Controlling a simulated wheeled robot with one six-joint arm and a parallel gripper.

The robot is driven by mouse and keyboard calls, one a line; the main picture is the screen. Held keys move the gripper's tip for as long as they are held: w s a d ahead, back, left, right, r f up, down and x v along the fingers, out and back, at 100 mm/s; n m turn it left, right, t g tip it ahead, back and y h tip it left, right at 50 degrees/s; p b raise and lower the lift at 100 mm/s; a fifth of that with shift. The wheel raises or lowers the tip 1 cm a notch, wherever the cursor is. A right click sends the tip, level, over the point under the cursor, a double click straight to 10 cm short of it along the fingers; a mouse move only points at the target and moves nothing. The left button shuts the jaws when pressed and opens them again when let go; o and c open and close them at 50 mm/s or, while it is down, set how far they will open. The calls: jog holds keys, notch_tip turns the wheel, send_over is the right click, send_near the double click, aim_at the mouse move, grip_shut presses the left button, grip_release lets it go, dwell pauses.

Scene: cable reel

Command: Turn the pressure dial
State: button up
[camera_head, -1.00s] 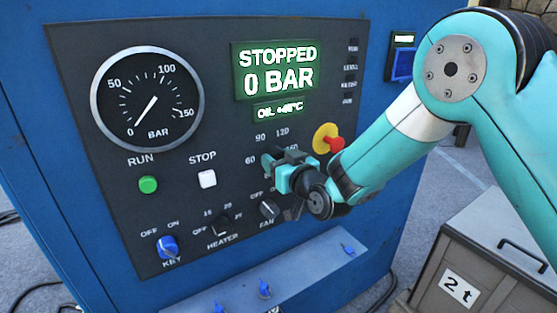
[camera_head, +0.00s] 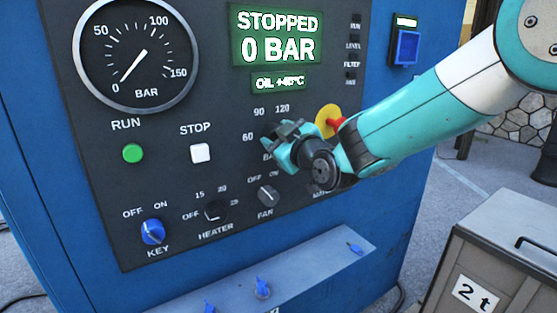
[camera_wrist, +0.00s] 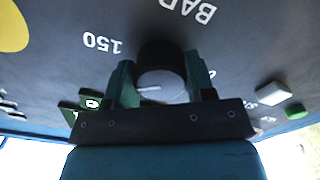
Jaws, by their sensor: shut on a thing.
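The pressure dial (camera_wrist: 160,84) is a round knob with a grey face, a white pointer line and a dark skirt. In the wrist view it sits between the two fingers of my gripper (camera_wrist: 161,78), which is shut on it from both sides. In the head view my gripper (camera_head: 281,138) is at the panel below the 90 and 120 marks. It hides most of the dial there. The display (camera_head: 277,38) reads STOPPED, 0 BAR.
A red and yellow emergency button (camera_head: 328,121) is close to my gripper's upper right. The fan knob (camera_head: 268,195) and heater knob (camera_head: 216,210) are below. The gauge (camera_head: 137,52) needle rests near 0. A grey crate (camera_head: 492,240) stands at lower right.

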jog(key=n+b, duration=0.3)
jog(key=b, duration=0.2)
jog(key=shift+f+n, duration=0.2)
jog(key=shift+n, duration=0.2)
jog(key=shift+r+n+b, duration=0.15)
jog(key=shift+n+b, duration=0.65)
jog(key=shift+r, duration=0.1)
jog(key=o, duration=0.9)
jog(key=b+v, duration=0.3)
jog(key=v, duration=1.4)
jog(key=shift+s+d+b, duration=0.2)
jog(key=shift+b, duration=0.15)
